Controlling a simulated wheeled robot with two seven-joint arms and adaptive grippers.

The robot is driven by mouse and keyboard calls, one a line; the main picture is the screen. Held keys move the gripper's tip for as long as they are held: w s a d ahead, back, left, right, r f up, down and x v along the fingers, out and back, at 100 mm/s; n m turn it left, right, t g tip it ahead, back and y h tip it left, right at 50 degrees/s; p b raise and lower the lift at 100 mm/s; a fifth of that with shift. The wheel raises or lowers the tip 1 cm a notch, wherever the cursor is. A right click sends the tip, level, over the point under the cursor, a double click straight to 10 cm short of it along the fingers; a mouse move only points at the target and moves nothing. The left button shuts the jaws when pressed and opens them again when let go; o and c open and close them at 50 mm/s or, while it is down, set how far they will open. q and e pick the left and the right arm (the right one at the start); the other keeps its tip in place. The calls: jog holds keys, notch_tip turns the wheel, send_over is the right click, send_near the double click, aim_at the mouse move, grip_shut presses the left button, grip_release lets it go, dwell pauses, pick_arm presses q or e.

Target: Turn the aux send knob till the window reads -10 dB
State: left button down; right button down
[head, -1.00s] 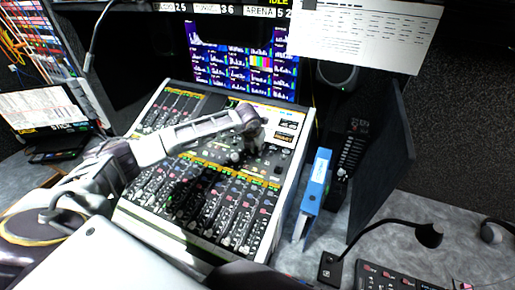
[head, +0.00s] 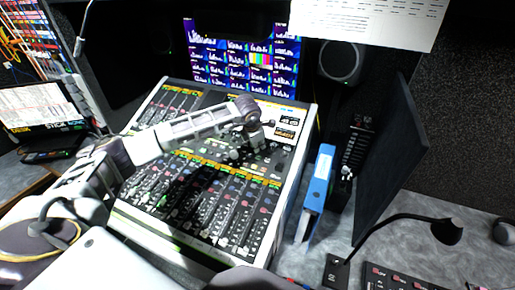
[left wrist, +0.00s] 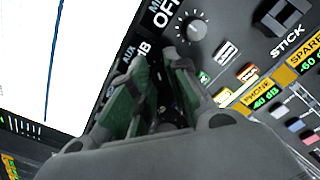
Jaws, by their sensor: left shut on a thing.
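My left gripper (head: 254,138) reaches down onto the upper right of the mixing console (head: 128,208). In the left wrist view its two green-padded fingers (left wrist: 160,66) are close together, shut on a dark knob. That knob, apparently the aux send knob, is almost wholly hidden between them. A black window strip with "AUX" and "dB" (left wrist: 143,48) shows beside the left finger. Its number is covered, so the reading cannot be told. In the head view the small lit windows on the console (head: 289,121) are too small to read. My right gripper is not in view.
A neighbouring knob (left wrist: 193,29) stands close by the fingertips, beside a window reading OFF (left wrist: 167,16). Another knob (left wrist: 282,15) is near a STICK label. A blue binder (head: 318,182) stands right of the console. A gooseneck microphone (head: 445,229) is on the right desk.

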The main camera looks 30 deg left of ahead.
pick_arm(q)
jog(key=shift+m+b, duration=0.4)
jog(key=shift+m, duration=0.4)
jog(key=shift+m+b, duration=0.4)
jog(key=shift+m, duration=0.8)
jog(key=c, duration=1.7)
grip_release()
jog(key=o, duration=0.3)
jog(key=shift+o, duration=0.2)
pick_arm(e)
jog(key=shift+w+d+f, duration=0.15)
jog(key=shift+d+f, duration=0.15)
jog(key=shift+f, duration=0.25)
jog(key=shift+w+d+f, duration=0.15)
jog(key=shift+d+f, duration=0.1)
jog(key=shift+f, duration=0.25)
